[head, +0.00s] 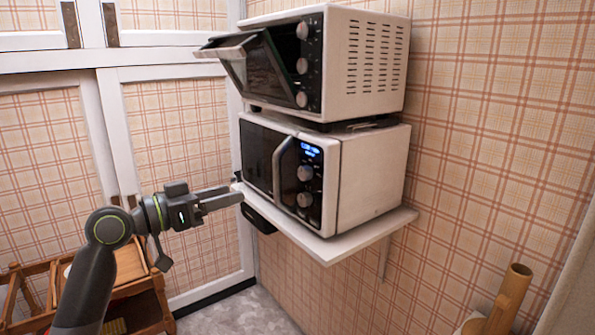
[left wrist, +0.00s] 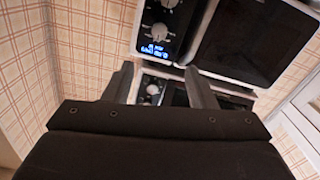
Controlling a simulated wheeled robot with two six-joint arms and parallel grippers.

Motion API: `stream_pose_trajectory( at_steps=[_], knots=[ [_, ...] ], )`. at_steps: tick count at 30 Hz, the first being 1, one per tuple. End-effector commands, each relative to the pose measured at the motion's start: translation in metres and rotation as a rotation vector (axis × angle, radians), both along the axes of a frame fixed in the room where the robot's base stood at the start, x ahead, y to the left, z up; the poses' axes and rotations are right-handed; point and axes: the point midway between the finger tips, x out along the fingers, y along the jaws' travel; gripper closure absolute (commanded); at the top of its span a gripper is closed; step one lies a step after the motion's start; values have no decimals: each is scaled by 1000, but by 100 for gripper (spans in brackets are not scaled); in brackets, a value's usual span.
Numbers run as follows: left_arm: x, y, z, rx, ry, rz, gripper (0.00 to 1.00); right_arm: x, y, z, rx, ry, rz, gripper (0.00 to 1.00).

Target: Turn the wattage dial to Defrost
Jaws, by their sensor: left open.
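The white microwave (head: 372,178) sits on a wall shelf, its dark front facing left. Its control strip has a lit blue display (head: 311,150), an upper dial (head: 305,173) and a lower dial (head: 305,199). Their markings are too small to read, so I cannot tell which sets wattage or where either points. The left wrist view sees the panel upside down, with the upper dial (left wrist: 153,32) and lower dial (left wrist: 168,3). My left gripper (head: 238,192) is open and empty, left of the microwave front near the shelf edge, apart from both dials. Its fingers (left wrist: 158,68) also show in the wrist view.
A toaster oven (head: 365,62) stands on top of the microwave, its door (head: 232,50) tilted partly open above my gripper. The white shelf (head: 345,243) juts out below the dials. A wooden rack (head: 140,290) stands at lower left. Air in front of the microwave is free.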

Motion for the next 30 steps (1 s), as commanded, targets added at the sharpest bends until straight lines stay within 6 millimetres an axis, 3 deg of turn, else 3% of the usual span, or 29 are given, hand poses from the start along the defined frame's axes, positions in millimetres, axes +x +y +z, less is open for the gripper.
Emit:
stream_pose_trajectory(
  at_steps=[18, 30],
  knots=[
    [71, -101, 3, -3, 2, -2, 49, 1, 0, 28, 0, -4, 0, 64],
    [93, -129, 1, -2, -1, 0, 49, 1, 0, 33, 0, -4, 0, 64]
  ],
)
